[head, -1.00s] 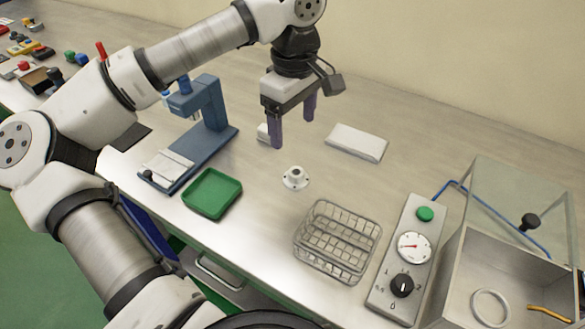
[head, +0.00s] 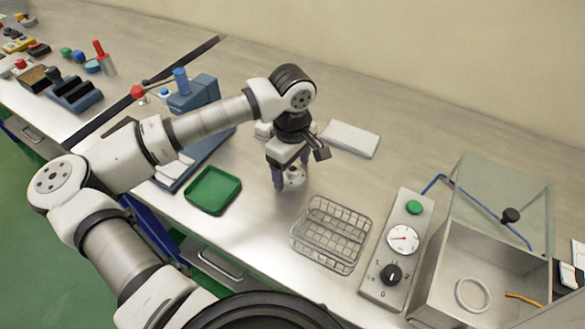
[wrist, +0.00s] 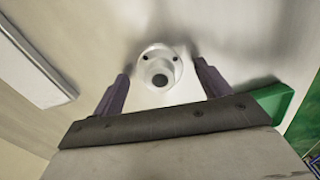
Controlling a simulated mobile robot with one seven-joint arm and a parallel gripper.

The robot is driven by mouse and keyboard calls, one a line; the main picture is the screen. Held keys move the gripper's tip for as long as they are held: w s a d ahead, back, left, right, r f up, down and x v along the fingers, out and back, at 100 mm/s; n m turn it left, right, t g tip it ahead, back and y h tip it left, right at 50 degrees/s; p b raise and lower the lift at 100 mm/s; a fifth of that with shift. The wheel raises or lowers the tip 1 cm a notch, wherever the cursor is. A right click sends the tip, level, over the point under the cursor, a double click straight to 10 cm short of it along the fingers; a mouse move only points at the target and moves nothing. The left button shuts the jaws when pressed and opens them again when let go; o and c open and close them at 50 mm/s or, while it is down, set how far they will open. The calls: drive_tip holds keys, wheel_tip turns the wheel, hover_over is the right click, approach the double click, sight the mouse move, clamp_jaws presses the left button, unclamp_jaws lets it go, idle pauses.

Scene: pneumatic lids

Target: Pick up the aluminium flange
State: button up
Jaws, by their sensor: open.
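The aluminium flange (head: 294,177) is a small pale round piece with a raised hub and bolt holes. In the wrist view the flange (wrist: 159,69) lies just ahead of and between the two dark purple fingers. My gripper (head: 288,180) is low over the bench at the flange, and its fingers partly hide the flange in the head view. The gripper is open, with a finger to each side in the wrist view (wrist: 160,85). I cannot tell whether either finger touches the flange.
A green tray (head: 213,205) lies to the left, a wire basket (head: 352,262) to the front right. A control panel (head: 397,270) and an open metal box (head: 430,285) stand further right. A white pad (head: 350,138) lies behind. A blue press (head: 205,92) stands to the left.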

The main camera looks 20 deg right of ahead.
drive_tip(key=c, duration=1.2)
